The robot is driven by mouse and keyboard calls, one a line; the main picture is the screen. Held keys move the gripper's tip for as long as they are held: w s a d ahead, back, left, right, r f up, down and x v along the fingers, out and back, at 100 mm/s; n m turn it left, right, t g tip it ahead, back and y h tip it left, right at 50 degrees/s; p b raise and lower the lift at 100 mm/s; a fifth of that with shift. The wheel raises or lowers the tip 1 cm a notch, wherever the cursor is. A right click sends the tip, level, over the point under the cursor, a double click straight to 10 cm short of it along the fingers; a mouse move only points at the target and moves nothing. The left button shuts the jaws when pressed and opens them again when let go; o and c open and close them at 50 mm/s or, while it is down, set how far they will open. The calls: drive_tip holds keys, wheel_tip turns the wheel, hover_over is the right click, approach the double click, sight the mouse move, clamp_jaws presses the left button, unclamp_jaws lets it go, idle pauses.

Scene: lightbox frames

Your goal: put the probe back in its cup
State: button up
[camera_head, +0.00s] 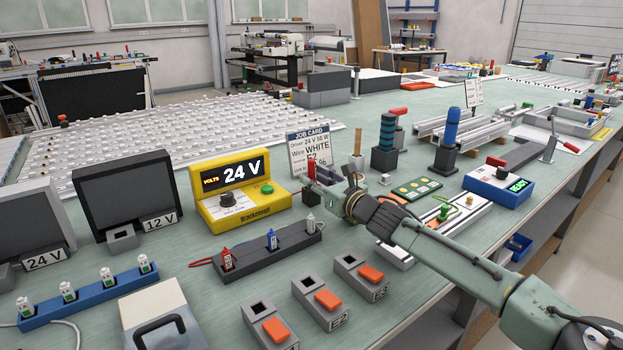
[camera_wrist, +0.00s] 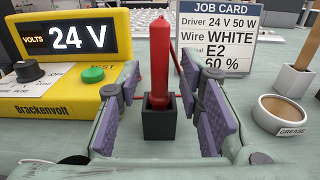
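The red probe (camera_wrist: 160,60) stands upright in the wrist view, with its lower end inside a small square black cup (camera_wrist: 159,126). In the head view the probe's red top (camera_head: 311,169) shows just beyond my gripper (camera_head: 325,188), below the job card. My gripper (camera_wrist: 166,128) has its two purple-padded fingers spread wide, one on each side of the cup, with clear gaps to both the cup and the probe. The bottom of the probe is hidden by the cup wall. A thin red lead shows behind the probe.
The yellow voltage meter (camera_wrist: 62,105) reading 24 V stands close on the left. The job card (camera_wrist: 218,38) stands behind, and a grease pot (camera_wrist: 283,116) is on the right. A dark rack (camera_head: 270,250) with small bottle-like items lies nearer the front.

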drive_tip(key=b+v, duration=0.2)
drive_tip(key=v, duration=0.8)
